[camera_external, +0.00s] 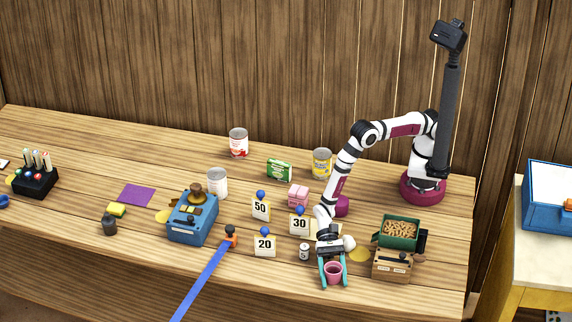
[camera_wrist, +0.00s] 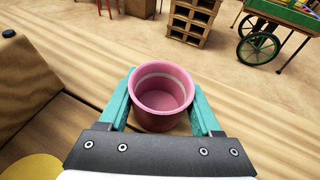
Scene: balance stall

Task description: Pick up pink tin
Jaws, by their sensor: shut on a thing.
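The pink tin (camera_external: 333,273) is an open, empty round cup. It is between the teal fingers of my gripper (camera_external: 332,277), near the front edge of the table. In the wrist view the pink tin (camera_wrist: 164,92) sits upright between the two teal fingertips of my gripper (camera_wrist: 163,98), with a finger against each side. My gripper is shut on it. Its inside and pale inner band show. I cannot tell for certain whether its base is touching the table.
A wooden box (camera_external: 391,265) and a green crate of brown pieces (camera_external: 399,233) stand right of my gripper. A small can (camera_external: 304,252) and number cards 30 (camera_external: 299,224) and 20 (camera_external: 264,246) stand to the left. The wrist view shows the table edge and ground beyond.

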